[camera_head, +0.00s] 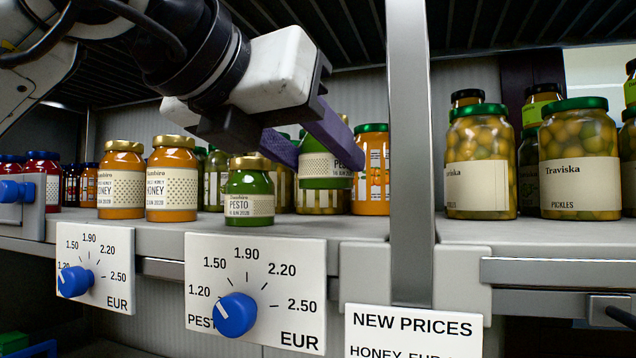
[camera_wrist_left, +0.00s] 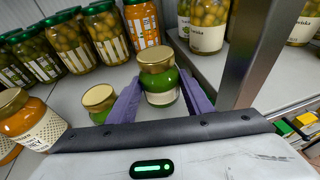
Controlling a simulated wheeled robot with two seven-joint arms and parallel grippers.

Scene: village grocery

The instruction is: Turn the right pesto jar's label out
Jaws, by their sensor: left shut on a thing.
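My left gripper (camera_head: 316,148) is shut on the right pesto jar (camera_head: 322,182), with one purple finger on each side. This green jar is held upright, raised above the shelf; jars behind show below it. Its label's dotted part faces out and the PESTO lettering lies toward the right edge. The gripper hides its lid in the head view; the wrist view shows the jar (camera_wrist_left: 160,83) with a gold lid between the fingers. The other pesto jar (camera_head: 249,186) stands on the shelf to the left, label facing out; it also shows in the wrist view (camera_wrist_left: 99,99). My right gripper is not in view.
Honey jars (camera_head: 172,180) stand at the left. Several green-lidded jars, including an orange one (camera_head: 371,178), stand close behind the held jar. A metal post (camera_head: 409,150) rises to its right, with pickle jars (camera_head: 578,160) beyond. Price dials (camera_head: 236,313) line the shelf front.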

